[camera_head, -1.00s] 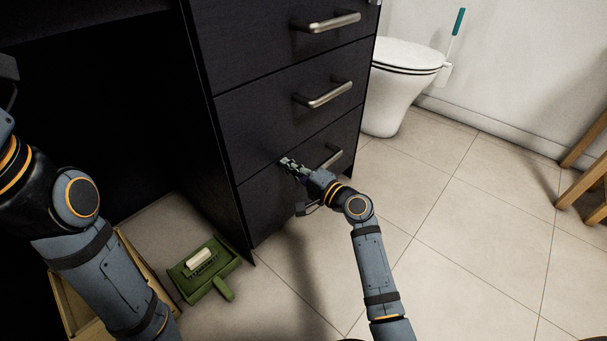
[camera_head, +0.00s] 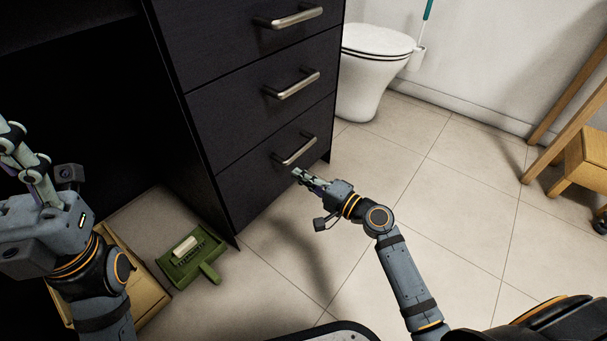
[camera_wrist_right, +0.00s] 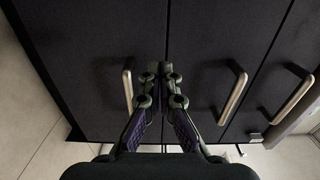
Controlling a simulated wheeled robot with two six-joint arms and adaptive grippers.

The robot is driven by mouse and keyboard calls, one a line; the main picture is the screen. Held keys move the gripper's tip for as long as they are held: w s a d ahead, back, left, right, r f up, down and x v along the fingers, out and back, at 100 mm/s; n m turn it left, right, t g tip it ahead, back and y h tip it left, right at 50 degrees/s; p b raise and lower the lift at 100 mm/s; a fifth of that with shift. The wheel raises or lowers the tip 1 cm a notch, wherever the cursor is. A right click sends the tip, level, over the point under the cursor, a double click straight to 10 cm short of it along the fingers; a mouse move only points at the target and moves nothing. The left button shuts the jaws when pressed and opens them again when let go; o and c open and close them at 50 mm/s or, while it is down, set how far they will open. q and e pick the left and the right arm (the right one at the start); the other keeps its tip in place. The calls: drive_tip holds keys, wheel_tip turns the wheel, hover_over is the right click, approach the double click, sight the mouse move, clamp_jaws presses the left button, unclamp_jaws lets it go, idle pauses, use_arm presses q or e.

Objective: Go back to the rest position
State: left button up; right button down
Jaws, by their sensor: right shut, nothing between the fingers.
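My right gripper (camera_head: 299,173) is shut and empty in the head view, just in front of the bottom drawer of the dark cabinet and a little below its handle (camera_head: 296,150). In the right wrist view its fingertips (camera_wrist_right: 160,72) meet, with the drawer front behind them and a handle (camera_wrist_right: 128,84) to their left. My left gripper (camera_head: 22,155) is at the left edge of the head view, fingers pointing up. It is partly cut off, so its opening is unclear. Nothing shows in it.
The dark cabinet (camera_head: 205,135) has three visible drawers, all closed. A green dustpan-like item (camera_head: 192,262) with a pale block lies on the floor near a wooden box (camera_head: 150,295). A toilet (camera_head: 372,65) stands behind, wooden furniture (camera_head: 585,160) at right. The tiled floor between is clear.

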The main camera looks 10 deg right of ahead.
drive_tip(key=shift+s+d, duration=0.15)
drive_tip(key=shift+s, duration=0.1)
